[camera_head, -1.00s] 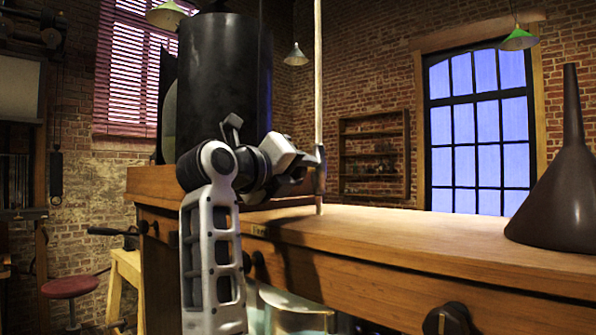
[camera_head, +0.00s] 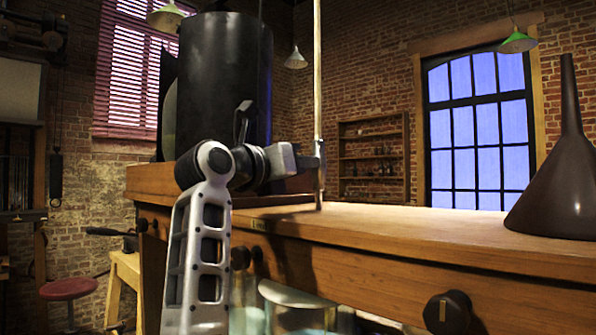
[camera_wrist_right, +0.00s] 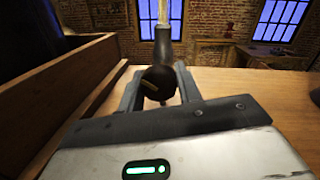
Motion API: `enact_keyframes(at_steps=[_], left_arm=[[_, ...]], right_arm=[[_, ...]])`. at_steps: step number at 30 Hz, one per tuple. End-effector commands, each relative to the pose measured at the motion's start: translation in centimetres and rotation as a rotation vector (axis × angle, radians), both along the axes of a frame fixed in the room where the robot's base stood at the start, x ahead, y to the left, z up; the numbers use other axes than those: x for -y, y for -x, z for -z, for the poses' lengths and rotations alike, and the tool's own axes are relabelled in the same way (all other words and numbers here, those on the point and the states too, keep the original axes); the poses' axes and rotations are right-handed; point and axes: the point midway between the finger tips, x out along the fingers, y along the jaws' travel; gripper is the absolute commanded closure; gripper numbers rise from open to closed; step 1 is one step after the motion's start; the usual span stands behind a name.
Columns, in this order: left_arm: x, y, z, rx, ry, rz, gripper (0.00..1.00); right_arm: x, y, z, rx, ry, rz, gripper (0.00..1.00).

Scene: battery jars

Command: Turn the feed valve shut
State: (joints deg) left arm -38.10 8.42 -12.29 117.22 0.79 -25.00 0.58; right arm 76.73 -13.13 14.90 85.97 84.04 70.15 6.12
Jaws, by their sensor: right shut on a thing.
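My right gripper (camera_head: 312,165) is side-on at the foot of a pale upright pipe (camera_head: 318,80) on the wooden bench. In the right wrist view, the gripper (camera_wrist_right: 160,90) has its two fingers on either side of a dark round knob (camera_wrist_right: 158,80), which appears to be the feed valve's handle. It is shut on this knob. A short yellowish line marks the knob's face, lying aslant. A dark fitting and the pipe rise behind it. In the head view the knob is hidden by the gripper. My left gripper is not in view.
A large black cylinder (camera_head: 224,85) stands behind my right arm. A dark funnel (camera_head: 565,195) stands on the bench (camera_head: 410,228) at the right. Another dark knob (camera_head: 447,312) is on the bench front. Glass jars (camera_head: 297,312) sit below. The bench's middle is clear.

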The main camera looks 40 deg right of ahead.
Motion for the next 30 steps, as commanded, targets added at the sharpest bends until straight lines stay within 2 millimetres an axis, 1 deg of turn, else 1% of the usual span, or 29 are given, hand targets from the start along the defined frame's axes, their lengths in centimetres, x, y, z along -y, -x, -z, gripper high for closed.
enact_keyframes(at_steps=[1,6,18,30], left_arm=[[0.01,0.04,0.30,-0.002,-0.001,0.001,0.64],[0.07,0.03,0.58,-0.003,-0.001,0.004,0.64],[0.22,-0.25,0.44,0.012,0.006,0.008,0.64],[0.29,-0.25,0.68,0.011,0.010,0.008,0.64]], right_arm=[[-0.11,-0.13,0.21,0.043,-0.006,-0.004,0.89],[-0.10,-0.16,0.15,0.203,-0.019,-0.003,0.89],[-0.12,-0.23,0.04,0.581,-0.051,-0.003,0.89],[-0.09,-0.26,-0.06,0.882,-0.076,-0.002,0.89]])
